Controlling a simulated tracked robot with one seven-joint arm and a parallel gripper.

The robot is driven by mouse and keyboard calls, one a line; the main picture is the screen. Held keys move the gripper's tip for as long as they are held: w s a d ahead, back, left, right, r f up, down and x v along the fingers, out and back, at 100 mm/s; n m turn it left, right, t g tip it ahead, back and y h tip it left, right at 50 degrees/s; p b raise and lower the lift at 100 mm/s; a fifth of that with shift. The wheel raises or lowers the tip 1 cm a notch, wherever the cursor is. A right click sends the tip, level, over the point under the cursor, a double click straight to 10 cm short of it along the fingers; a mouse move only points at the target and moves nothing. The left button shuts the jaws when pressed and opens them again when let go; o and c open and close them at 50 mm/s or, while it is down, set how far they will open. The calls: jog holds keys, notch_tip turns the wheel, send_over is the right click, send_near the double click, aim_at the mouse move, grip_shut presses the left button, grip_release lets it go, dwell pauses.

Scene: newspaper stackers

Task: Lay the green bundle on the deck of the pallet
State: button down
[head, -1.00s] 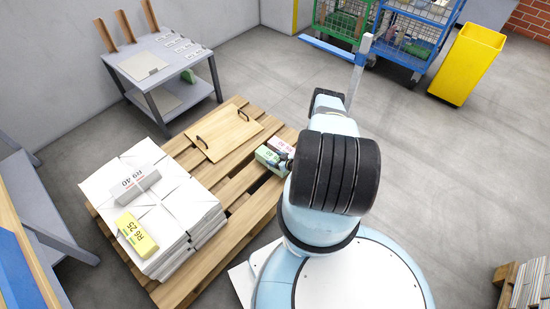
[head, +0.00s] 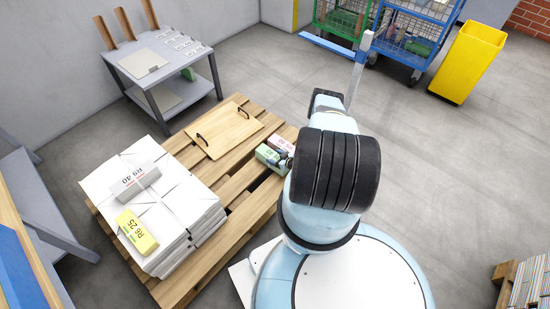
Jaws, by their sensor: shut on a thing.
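The wooden pallet (head: 238,188) stands on the floor left of my arm. A green bundle with a pale printed label (head: 266,155) is at the pallet's right side, at or just above the deck; I cannot tell if it touches. A pink and white bundle (head: 281,146) is right beside it. My gripper (head: 285,163) is at the green bundle's right end, shut on it. My arm hides most of the gripper.
White stacks (head: 165,225) with a grey bundle (head: 134,182) and a yellow bundle (head: 137,231) fill the pallet's left part. A wooden board with two handles (head: 224,130) lies at its back. A grey table (head: 165,65), wire cages (head: 412,38) and a yellow bin (head: 468,62) stand behind.

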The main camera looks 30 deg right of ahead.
jog(key=shift+w+f, duration=0.1)
jog(key=shift+f, duration=0.05)
grip_release()
jog(key=shift+f, duration=0.1)
jog(key=v, duration=1.4)
